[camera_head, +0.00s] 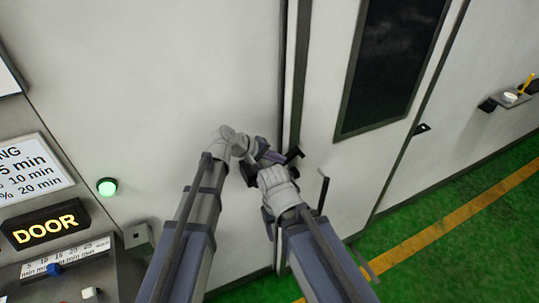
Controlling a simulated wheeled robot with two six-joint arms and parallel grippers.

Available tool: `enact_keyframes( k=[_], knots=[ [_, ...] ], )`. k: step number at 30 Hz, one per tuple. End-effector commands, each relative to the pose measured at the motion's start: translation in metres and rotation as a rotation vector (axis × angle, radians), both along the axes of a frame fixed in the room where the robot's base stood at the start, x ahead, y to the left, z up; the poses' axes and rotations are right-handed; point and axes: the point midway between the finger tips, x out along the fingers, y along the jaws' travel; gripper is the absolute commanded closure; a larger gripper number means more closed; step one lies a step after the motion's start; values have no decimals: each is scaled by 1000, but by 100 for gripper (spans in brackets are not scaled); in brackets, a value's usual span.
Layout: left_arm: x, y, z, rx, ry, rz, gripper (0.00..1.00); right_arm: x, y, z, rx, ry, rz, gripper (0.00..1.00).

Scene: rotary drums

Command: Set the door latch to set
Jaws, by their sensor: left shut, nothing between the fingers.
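My left gripper (277,157) is at the middle of the view, at the left edge of the door (324,130). It is shut, with nothing held between its fingers. A small dark part (293,155), which may be the door latch, shows right at its fingertips. I cannot tell whether they touch, or how the latch is set. My right arm crosses just below, and its wrist hides part of the area. Its gripper is mostly hidden behind the wrist and the left gripper, so its jaws cannot be made out.
A thin dark upright bar (323,190) stands right of my right wrist. A lit DOOR sign (45,228), a green lamp (107,187) and a slider panel are at lower left. A dark window (393,60) is at upper right. Green floor with a yellow line (440,232) lies at right.

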Motion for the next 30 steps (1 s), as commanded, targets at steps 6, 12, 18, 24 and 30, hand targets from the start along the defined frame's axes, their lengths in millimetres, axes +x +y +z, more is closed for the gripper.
enact_keyframes(
  k=[6,12,18,24,30],
  knots=[
    [10,-21,-13,190,74,-5,100,0,0,18,0,1,2,35],
    [15,-32,-32,342,134,-3,100,0,0,18,0,1,2,35],
    [15,-37,-50,367,144,1,100,0,0,3,0,0,1,35],
    [17,-41,-59,365,144,1,100,0,0,-5,0,0,0,35],
    [17,-43,-63,364,144,0,100,0,0,-9,0,0,-1,35]
  ],
)
